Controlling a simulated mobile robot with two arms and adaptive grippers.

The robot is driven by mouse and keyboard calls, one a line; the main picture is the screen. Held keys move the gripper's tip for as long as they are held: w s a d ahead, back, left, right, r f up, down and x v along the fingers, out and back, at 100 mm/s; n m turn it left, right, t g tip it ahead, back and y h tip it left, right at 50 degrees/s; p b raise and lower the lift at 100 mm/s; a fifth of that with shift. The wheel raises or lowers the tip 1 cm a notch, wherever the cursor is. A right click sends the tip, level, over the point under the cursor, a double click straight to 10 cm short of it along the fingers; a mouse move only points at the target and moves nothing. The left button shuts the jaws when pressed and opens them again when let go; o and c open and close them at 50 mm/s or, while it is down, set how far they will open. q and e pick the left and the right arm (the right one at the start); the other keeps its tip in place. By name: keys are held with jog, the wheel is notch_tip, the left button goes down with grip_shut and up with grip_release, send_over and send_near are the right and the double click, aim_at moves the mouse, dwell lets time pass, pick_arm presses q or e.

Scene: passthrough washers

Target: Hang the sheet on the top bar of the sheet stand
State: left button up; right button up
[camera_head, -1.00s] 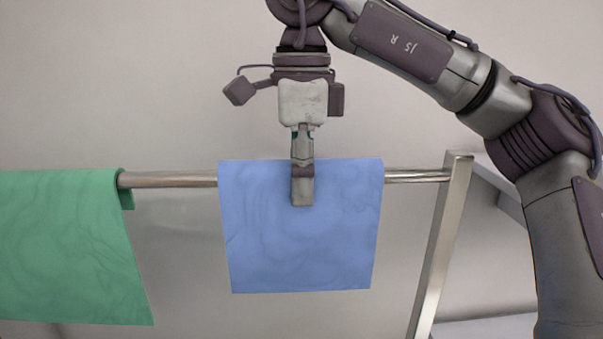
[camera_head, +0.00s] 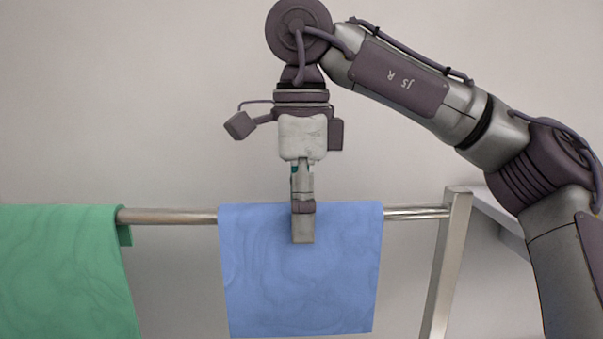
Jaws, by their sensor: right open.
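A blue sheet (camera_head: 340,270) hangs over the top bar (camera_head: 415,213) of the sheet stand, between the green sheet and the right post. Its upper edge lies along the bar and its front falls down flat. A green sheet (camera_head: 60,270) hangs over the same bar at the left. My right gripper (camera_head: 303,228) is open and points down at the blue sheet's upper edge, its near finger in front of the cloth. The other finger and the back of the blue sheet are hidden. My left gripper is not in view.
The stand's metal post (camera_head: 446,265) rises at the bar's right end, with a side rail running off to the right behind my right arm. A short stretch of bare bar lies between the two sheets. A plain wall stands behind.

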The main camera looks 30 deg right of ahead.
notch_tip(320, 180, up, 10)
jog(key=shift+s+a+f, duration=0.1)
jog(key=shift+r, duration=0.75)
